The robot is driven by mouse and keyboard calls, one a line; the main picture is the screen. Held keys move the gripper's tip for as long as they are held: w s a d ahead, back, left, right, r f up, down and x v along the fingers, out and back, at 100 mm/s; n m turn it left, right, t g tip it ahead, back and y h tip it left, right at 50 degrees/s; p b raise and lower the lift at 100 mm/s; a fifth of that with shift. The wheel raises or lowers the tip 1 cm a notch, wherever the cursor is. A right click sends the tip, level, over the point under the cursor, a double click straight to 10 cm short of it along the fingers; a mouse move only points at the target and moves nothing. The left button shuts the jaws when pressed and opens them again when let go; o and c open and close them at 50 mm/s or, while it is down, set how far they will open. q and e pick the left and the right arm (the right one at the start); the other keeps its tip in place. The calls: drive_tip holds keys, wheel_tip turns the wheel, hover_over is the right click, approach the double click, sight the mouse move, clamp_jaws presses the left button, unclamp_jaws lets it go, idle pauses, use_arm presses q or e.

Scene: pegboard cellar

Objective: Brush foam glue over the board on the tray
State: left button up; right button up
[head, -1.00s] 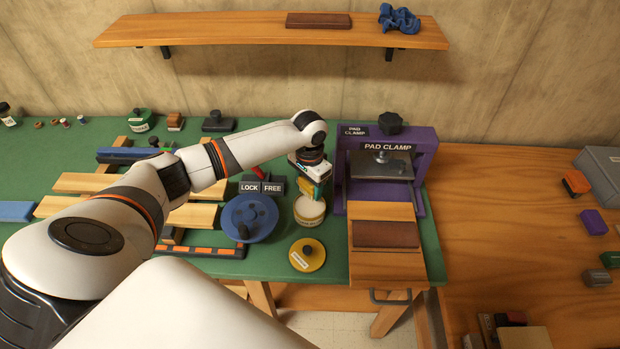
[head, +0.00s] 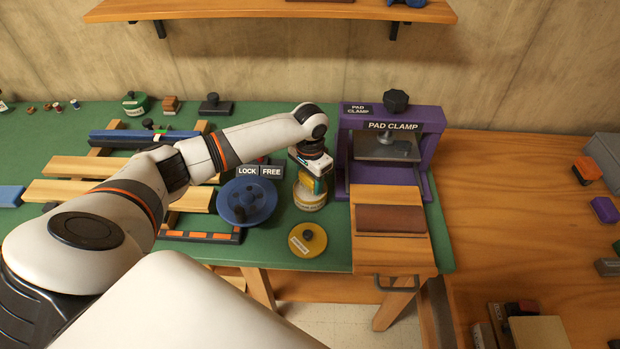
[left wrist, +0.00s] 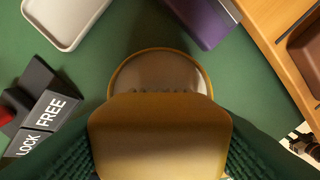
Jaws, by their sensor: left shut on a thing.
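My left gripper (head: 316,172) is shut on a tan brush (left wrist: 160,135), between green ridged finger pads in the left wrist view. The brush points down at the round glue pot (head: 310,198), and its bristle end lies over or inside the pot's mouth (left wrist: 122,76); its depth is hidden. The brown board (head: 391,219) lies flat on the wooden tray (head: 395,256) in front of the purple pad clamp (head: 434,160). The board also shows at the right edge of the left wrist view (left wrist: 308,55). My right gripper is not in view.
A yellow lid with a dark knob (head: 300,248) lies in front of the pot. A blue wheel (head: 232,212) and LOCK and FREE blocks (head: 271,172) stand left of it. A pale tray (left wrist: 34,12) shows in the left wrist view. Green mat between pot and wooden tray is clear.

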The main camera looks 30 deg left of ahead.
use_arm(q)
drive_tip(key=shift+f, duration=0.5)
idle(0.9)
drive_tip(key=shift+s+f+p, duration=0.1)
drive_tip(key=shift+f+p, duration=0.05)
drive_tip(key=shift+p, duration=0.15)
idle(1.9)
wheel_tip(320, 180, up, 7)
drive_tip(key=p, duration=0.8)
idle(0.4)
idle(0.4)
